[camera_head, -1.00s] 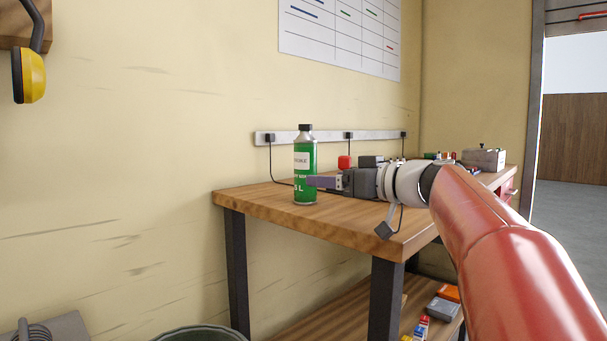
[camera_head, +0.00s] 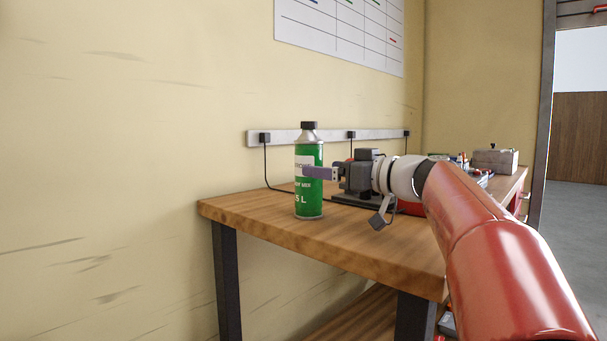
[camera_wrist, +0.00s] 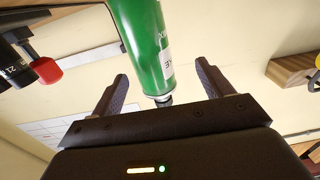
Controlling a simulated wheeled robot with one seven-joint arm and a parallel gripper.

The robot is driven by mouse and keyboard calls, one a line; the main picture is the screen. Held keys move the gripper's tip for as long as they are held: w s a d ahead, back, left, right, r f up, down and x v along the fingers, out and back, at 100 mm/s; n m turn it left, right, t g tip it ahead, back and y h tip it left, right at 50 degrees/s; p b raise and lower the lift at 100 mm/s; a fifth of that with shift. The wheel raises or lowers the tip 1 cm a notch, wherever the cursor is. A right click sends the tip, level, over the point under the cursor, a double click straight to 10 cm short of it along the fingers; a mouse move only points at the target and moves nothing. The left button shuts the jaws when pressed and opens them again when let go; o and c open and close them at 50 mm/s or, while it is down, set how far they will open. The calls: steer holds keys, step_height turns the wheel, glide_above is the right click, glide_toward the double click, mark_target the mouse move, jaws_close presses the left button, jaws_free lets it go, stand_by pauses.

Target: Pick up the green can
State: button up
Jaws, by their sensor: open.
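The green can (camera_head: 309,200) with a white label and a dark cap stands upright near the left end of the wooden workbench (camera_head: 250,207). My gripper (camera_head: 312,172) is level with the can's upper half in the head view, one purple-grey finger overlapping the can's label. In the wrist view, which looks upside down, the can (camera_wrist: 143,45) shows between the two spread fingers of my gripper (camera_wrist: 163,85), its capped end toward the palm. The jaws are open. I cannot tell whether either finger touches the can.
A dark device with a red knob (camera_wrist: 47,70) stands beside the can on the bench. A power strip (camera_head: 300,136) with black cables runs along the wall behind. A grey box (camera_head: 495,160) sits at the bench's far end. The bench's front left corner is clear.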

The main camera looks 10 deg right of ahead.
mark_target(302, 163)
steer(key=p+x, duration=0.1)
steer(key=x, duration=0.4)
steer(key=d+p+x, duration=0.1)
steer(key=x, duration=0.2)
steer(key=shift+w+a+r+p, duration=0.15)
steer(key=shift+w+p, duration=0.15)
steer(key=shift+w, duration=0.35)
steer(key=shift+c, duration=0.3)
steer(key=c, duration=1)
steer(key=shift+c, duration=0.2)
steer(key=shift+r, duration=0.15)
